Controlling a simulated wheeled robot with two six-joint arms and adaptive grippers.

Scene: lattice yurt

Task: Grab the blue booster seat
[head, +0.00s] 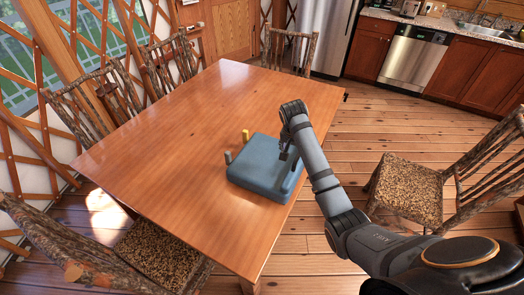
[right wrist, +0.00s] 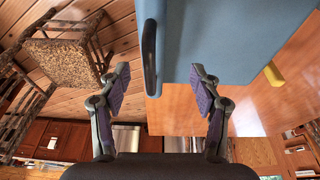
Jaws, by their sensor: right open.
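The blue booster seat (head: 258,172) sits on the wooden table near its right edge. A small yellow piece (head: 245,135) and a small grey piece (head: 228,157) stand at its far and left sides; I cannot tell if they belong to it. My right gripper (head: 285,150) is over the seat's right part in the head view. In the right wrist view the right gripper (right wrist: 160,82) is open and empty, with the seat (right wrist: 230,40) just ahead and a dark loop-like part (right wrist: 150,58) at its edge between the finger lines. My left gripper is out of view.
The table top (head: 190,120) is otherwise bare. Rustic chairs stand around it, one at the right (head: 415,190) near my right arm and one at the front left (head: 150,250). Wooden floor lies open toward the dishwasher (head: 412,55).

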